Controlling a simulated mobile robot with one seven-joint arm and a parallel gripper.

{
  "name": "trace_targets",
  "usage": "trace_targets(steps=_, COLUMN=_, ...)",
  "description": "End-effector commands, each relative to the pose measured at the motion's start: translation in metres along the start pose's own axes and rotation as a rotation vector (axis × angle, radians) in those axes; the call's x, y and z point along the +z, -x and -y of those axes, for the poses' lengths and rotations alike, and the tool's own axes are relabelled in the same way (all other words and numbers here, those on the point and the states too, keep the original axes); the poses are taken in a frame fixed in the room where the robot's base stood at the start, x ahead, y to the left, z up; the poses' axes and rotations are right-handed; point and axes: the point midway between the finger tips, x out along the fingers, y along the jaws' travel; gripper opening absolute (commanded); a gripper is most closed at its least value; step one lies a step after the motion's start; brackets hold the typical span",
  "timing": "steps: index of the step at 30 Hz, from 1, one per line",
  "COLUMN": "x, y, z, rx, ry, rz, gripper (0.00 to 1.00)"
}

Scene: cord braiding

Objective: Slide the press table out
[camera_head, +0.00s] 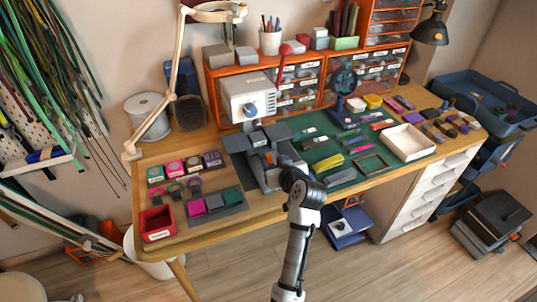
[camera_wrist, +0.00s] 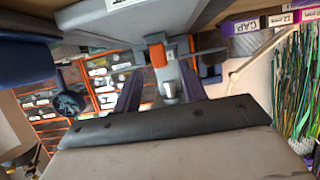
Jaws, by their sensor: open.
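The press (camera_head: 246,98) is a pale boxy machine with a red-knobbed lever (camera_head: 284,50), at the back middle of the bench. Its grey press table (camera_head: 257,138) juts forward below the head, with a small orange piece near its front. In the wrist view the orange piece (camera_wrist: 158,55) shows on a grey part just beyond my fingers. My gripper (camera_wrist: 160,88) is open, its two dark fingers either side of a small light knob-like part. I cannot tell if they touch it. In the head view my wrist and gripper hide the front of the press table.
A red bin (camera_head: 157,224) and a dark tray (camera_head: 217,205) of coloured blocks lie left of the press. A green mat (camera_head: 345,173) with small parts and a white tray (camera_head: 408,142) lie right. Orange drawer units (camera_head: 302,78) stand behind. The floor before the bench is mostly clear.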

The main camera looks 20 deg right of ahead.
Motion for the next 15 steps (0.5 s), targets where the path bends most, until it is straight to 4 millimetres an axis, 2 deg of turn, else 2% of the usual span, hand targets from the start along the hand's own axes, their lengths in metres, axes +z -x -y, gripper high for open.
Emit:
trace_targets(steps=6, x=-0.002, y=-0.033, z=0.0, rx=-0.001, ry=0.0, rz=0.001, gripper=0.42)
trace_targets(steps=15, x=-0.001, y=-0.055, z=0.0, rx=0.001, ry=0.001, rz=-0.001, gripper=0.42)
